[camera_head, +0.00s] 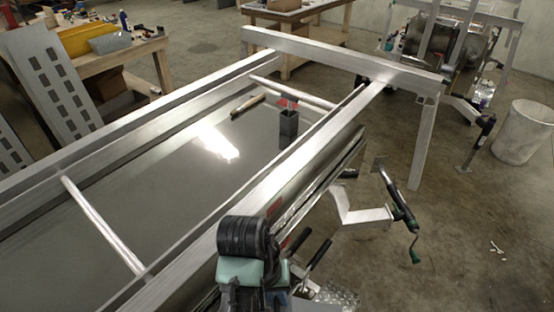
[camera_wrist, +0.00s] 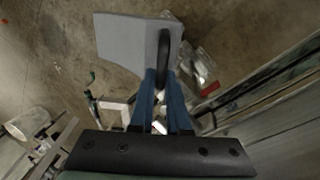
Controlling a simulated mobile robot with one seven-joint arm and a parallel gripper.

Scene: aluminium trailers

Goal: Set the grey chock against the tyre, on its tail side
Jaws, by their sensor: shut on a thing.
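In the wrist view, my gripper (camera_wrist: 163,88) has its two blue fingers closed on the black handle (camera_wrist: 163,58) of the grey chock (camera_wrist: 124,40). The chock is a smooth grey block with a curved face, held above the concrete floor. It appears clear of the trailer side. I cannot make out the tyre in either view. In the head view, my arm rises at the bottom centre beside the trailer, and I cannot make out the gripper or chock there.
The aluminium trailer (camera_head: 290,187) fills the middle and left of the head view; its side (camera_wrist: 270,120) runs along the right of the wrist view. A crank with a green handle (camera_head: 408,222) juts out beside it. A pale bucket (camera_head: 523,133) stands right. Floor between is mostly clear.

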